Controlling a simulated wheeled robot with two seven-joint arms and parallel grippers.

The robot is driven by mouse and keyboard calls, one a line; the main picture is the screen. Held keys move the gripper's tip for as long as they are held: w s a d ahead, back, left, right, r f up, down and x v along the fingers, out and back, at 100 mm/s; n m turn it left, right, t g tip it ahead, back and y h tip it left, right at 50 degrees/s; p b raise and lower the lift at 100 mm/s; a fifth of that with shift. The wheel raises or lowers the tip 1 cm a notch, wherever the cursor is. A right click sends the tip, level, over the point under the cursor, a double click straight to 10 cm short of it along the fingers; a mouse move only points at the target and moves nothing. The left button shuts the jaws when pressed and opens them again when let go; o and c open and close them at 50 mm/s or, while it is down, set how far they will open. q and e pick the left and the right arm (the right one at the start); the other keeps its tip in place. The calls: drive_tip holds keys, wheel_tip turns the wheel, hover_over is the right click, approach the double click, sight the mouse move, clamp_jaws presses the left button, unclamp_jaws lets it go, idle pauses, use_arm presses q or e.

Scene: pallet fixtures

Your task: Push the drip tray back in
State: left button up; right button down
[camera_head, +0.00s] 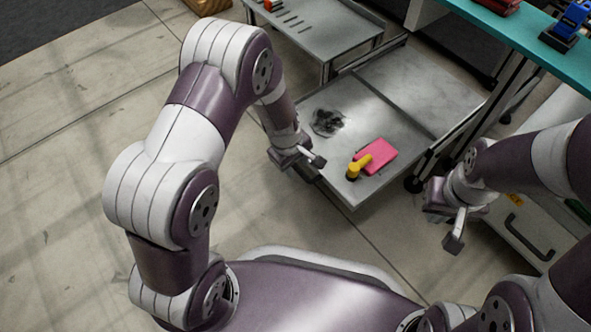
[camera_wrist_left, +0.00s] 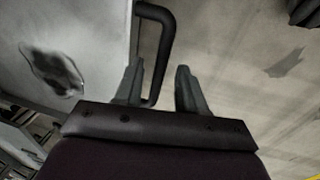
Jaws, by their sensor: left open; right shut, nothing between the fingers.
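The drip tray (camera_head: 358,98), a flat grey metal tray, sticks out on the floor side below the work surfaces. My left gripper (camera_head: 314,166) is open at the tray's near left edge. In the left wrist view the tray (camera_wrist_left: 95,35) is at left, and its black handle (camera_wrist_left: 168,45) shows between the open fingers (camera_wrist_left: 158,80). Whether the fingers touch the handle cannot be told. My right gripper (camera_head: 455,236) is shut and empty, right of the tray.
A grey metal cart (camera_head: 330,35) stands behind the tray. A teal-topped bench (camera_head: 520,35) with red and blue items is at top right. A white drawer unit with a black handle (camera_head: 528,236) is near my right arm.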

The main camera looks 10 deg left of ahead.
use_arm(q)
drive_tip(key=shift+f, duration=0.1)
clamp_jaws()
